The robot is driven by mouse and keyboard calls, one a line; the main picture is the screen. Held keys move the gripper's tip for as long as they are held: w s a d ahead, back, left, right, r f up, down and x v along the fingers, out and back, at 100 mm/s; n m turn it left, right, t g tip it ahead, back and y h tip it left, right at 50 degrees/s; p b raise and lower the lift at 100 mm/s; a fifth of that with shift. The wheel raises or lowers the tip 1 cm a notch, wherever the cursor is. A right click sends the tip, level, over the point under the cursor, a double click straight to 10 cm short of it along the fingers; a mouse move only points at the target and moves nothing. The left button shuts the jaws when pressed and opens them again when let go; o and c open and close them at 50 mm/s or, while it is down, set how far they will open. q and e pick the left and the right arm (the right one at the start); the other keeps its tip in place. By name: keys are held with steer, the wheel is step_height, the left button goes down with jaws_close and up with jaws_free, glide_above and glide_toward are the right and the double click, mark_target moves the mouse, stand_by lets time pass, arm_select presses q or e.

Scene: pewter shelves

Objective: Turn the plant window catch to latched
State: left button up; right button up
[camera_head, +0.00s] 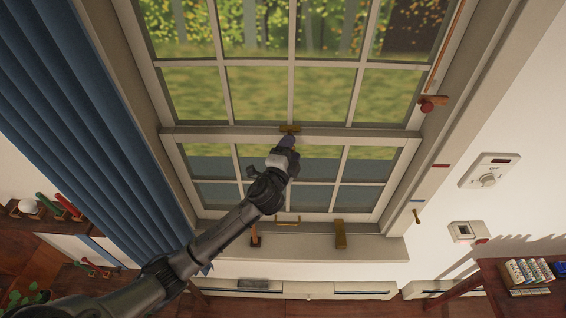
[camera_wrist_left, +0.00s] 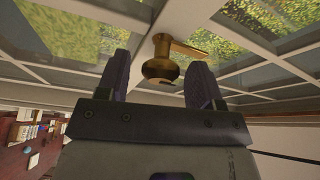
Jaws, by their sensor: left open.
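The window catch (camera_head: 290,129) is a small brass fitting on the middle rail of the white-framed window. In the left wrist view, the brass catch (camera_wrist_left: 160,66) shows a round knob and a flat arm reaching to the right. My left gripper (camera_head: 287,142) is at the rail, just below the catch in the head view. In the left wrist view, its two dark fingers (camera_wrist_left: 160,80) are open, one on each side of the knob. I cannot tell whether they touch it. The catch's far side is partly hidden. My right gripper is not in view.
A blue curtain (camera_head: 95,130) hangs left of the window. The sill (camera_head: 300,247) below bears a brass piece (camera_head: 340,234) and a small orange-brown item (camera_head: 255,235). A red knob (camera_head: 427,106) is on the right frame, and a thermostat-like dial (camera_head: 488,171) on the right wall.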

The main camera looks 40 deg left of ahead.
arm_select(q)
steer(key=b+v, duration=0.3)
steer(key=v, duration=1)
steer(key=shift+s+b, duration=0.2)
steer(key=shift+b, duration=0.15)
steer(key=shift+f, duration=0.15)
steer(key=s+d+f+n+g+h+p, duration=0.1)
steer(key=s+d+f+n+g+h, duration=0.2)
steer(key=s+f, duration=0.7)
steer(key=s+d+f+n+g+h+p, duration=0.1)
steer(key=s+d+f+n+g+h, duration=0.2)
steer(key=s, duration=1.3)
steer(key=d+f+n+g, duration=0.3)
steer(key=d+f+g, duration=0.2)
steer(key=f+g, duration=0.2)
steer(key=shift+d+n+g+p, duration=0.3)
steer(key=shift+n+g, duration=0.1)
steer(key=shift+g, duration=0.3)
